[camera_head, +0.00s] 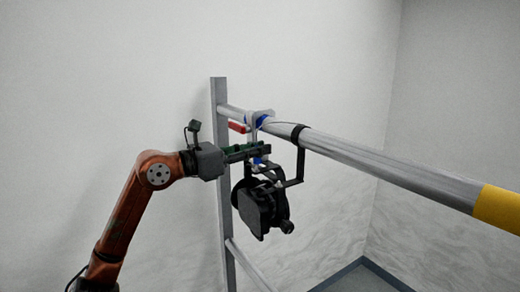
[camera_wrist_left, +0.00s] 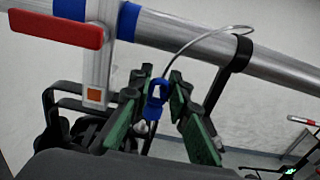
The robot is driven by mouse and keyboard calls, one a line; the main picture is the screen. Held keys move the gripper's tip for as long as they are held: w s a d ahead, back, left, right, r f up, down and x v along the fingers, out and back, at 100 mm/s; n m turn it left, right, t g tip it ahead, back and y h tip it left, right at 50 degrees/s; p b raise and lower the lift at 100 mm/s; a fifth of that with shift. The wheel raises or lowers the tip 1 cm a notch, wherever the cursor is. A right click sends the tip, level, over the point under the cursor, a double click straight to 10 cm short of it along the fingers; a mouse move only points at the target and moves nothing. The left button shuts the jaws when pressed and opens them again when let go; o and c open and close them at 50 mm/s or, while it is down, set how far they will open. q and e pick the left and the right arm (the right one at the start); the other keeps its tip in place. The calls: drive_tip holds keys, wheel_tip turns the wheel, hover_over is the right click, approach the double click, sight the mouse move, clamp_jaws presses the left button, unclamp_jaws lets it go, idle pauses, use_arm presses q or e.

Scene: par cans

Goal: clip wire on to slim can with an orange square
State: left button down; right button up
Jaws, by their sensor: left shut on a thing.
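A black par can (camera_head: 262,212) hangs below the silver rail on a dark yoke. A pale clamp with a red lever (camera_wrist_left: 55,30) sits on the rail, and its pale upright bears an orange square (camera_wrist_left: 93,96). My left gripper (camera_head: 266,148) reaches in from the left, just under the rail beside the clamp. In the left wrist view its green-padded fingers are shut on the blue clip (camera_wrist_left: 156,96) of a thin wire (camera_wrist_left: 205,35). The wire arcs up and right toward the rail. The clip is apart from the yoke. My right gripper is not in view.
The silver rail (camera_head: 390,168) runs right from a grey post (camera_head: 219,130) to a yellow section (camera_head: 498,206). A black strap (camera_head: 299,150) comes down from the rail right of the clamp. Another fixture (camera_wrist_left: 296,150) shows at lower right in the wrist view.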

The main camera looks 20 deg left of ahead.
use_arm(q)
drive_tip(key=shift+w+a, duration=0.25)
drive_tip(key=shift+a, duration=0.1)
drive_tip(key=shift+f+b, duration=0.5)
drive_tip(key=shift+f, duration=0.85)
idle(2.0)
drive_tip(key=c, duration=1.7)
unclamp_jaws()
drive_tip(key=shift+c, duration=0.2)
drive_tip(key=v, duration=1.2)
